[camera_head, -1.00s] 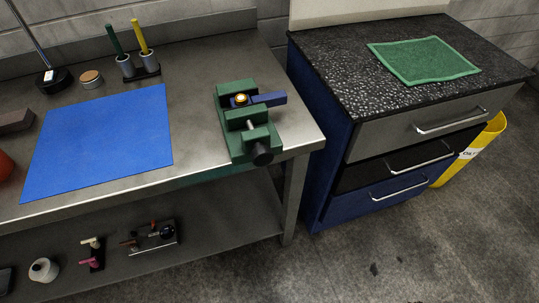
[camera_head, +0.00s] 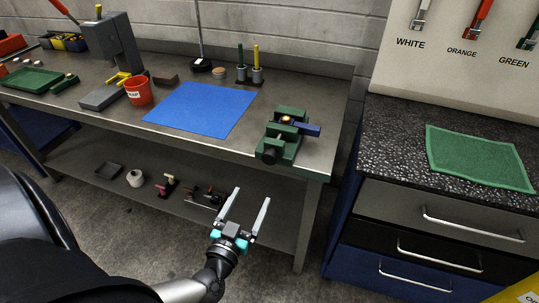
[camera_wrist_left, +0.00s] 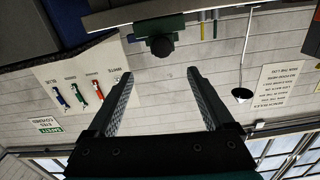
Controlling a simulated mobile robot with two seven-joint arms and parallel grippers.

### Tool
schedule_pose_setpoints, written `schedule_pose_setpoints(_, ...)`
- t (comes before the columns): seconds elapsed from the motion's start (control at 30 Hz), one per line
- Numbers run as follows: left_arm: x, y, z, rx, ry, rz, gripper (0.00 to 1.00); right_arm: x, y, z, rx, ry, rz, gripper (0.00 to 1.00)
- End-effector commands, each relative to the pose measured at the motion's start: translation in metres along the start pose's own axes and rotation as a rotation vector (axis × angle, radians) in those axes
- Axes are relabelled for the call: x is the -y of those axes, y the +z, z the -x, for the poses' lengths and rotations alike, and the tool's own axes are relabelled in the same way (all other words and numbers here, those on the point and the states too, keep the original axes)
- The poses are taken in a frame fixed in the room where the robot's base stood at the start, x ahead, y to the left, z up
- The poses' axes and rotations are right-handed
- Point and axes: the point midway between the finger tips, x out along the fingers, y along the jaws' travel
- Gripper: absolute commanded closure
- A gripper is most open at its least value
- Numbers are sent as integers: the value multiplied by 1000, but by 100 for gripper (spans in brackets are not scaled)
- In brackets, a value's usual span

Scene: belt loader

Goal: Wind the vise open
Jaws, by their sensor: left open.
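The green vise (camera_head: 284,139) stands on the right end of the steel bench, near its front edge. A blue part with a brass-coloured round piece sits across its jaws. Its dark round knob (camera_head: 269,156) faces the front; in the left wrist view the knob (camera_wrist_left: 162,47) shows near the top, beyond my fingers. My left gripper (camera_head: 249,195) is open and empty, in front of the bench and below its top, apart from the vise. The wrist view also shows its two fingers (camera_wrist_left: 158,75) spread apart. My right gripper is not in view.
The lower shelf (camera_head: 92,153) holds small items. A drawer cabinet with a green cloth (camera_head: 480,158) stands to the right. Floor in front is free.

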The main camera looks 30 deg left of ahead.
Motion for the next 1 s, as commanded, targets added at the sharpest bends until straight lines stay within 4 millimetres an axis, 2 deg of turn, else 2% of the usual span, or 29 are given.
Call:
schedule_pose_setpoints(0.17,1,-2,-16,-6,-6,2,14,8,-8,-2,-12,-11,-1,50)
schedule_pose_setpoints(0.3,1,-2,-40,-7,-6,2,14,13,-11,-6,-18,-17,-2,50)
schedule_pose_setpoints(0.8,1,-2,-125,-6,-6,2,14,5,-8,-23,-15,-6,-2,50)
schedule_pose_setpoints(1.0,1,-1,-145,-4,-5,2,14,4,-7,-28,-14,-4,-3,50)
